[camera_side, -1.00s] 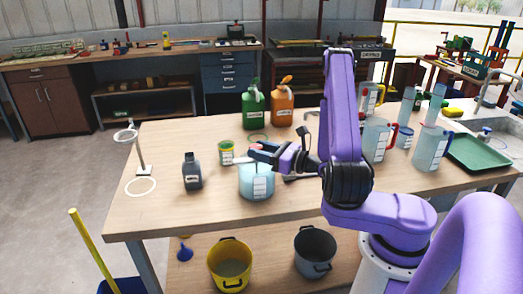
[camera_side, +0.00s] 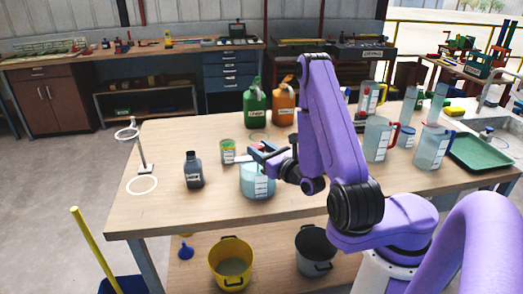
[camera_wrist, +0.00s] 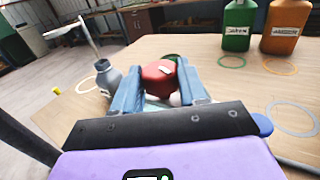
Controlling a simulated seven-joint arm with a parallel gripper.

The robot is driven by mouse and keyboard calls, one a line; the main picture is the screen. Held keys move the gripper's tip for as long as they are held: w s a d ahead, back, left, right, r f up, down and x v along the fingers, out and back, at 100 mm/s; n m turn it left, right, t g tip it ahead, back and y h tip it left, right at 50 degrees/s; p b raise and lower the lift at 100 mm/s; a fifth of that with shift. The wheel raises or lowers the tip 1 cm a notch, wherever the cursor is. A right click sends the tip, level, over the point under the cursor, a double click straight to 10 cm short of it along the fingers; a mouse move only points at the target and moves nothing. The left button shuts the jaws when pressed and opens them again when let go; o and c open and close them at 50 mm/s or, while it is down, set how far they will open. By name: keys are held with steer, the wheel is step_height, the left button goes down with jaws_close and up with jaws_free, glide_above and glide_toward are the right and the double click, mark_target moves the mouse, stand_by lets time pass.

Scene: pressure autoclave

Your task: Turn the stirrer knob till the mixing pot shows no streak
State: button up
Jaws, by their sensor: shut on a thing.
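The mixing pot (camera_side: 257,184) is a clear, pale-blue vessel with a white label, standing on the bench. I cannot make out any streak in it at this size. The red stirrer knob (camera_wrist: 158,76) sits between my fingers in the wrist view, with a small white mark on its top. My gripper (camera_side: 260,153) is just above the pot, its blue fingers shut on the knob's two sides. In the wrist view my gripper (camera_wrist: 160,88) hides most of the pot below.
A dark grey bottle (camera_side: 193,172) stands left of the pot, and a green-and-yellow tin (camera_side: 227,151) behind it. Green (camera_side: 252,108) and orange (camera_side: 282,107) jugs stand at the back. Clear measuring jugs (camera_side: 378,140) and a green tray (camera_side: 480,152) are right. The bench's front left is clear.

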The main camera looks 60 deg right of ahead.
stand_by(0.4)
steer(key=o, duration=1.1)
steer(key=shift+c, duration=0.2)
steer(key=shift+d+n+y, duration=0.15)
steer(key=shift+n+y, duration=0.15)
steer(key=shift+y, duration=0.2)
steer(key=shift+d+n+y, duration=0.1)
steer(key=shift+n+y, duration=0.3)
steer(key=shift+y, duration=0.2)
steer(key=shift+d+n+y, duration=0.15)
steer(key=shift+n+y, duration=1)
steer(key=shift+y, duration=0.65)
steer(key=shift+d+n+y, duration=0.1)
steer(key=shift+n+y, duration=1.05)
steer(key=shift+y, duration=0.65)
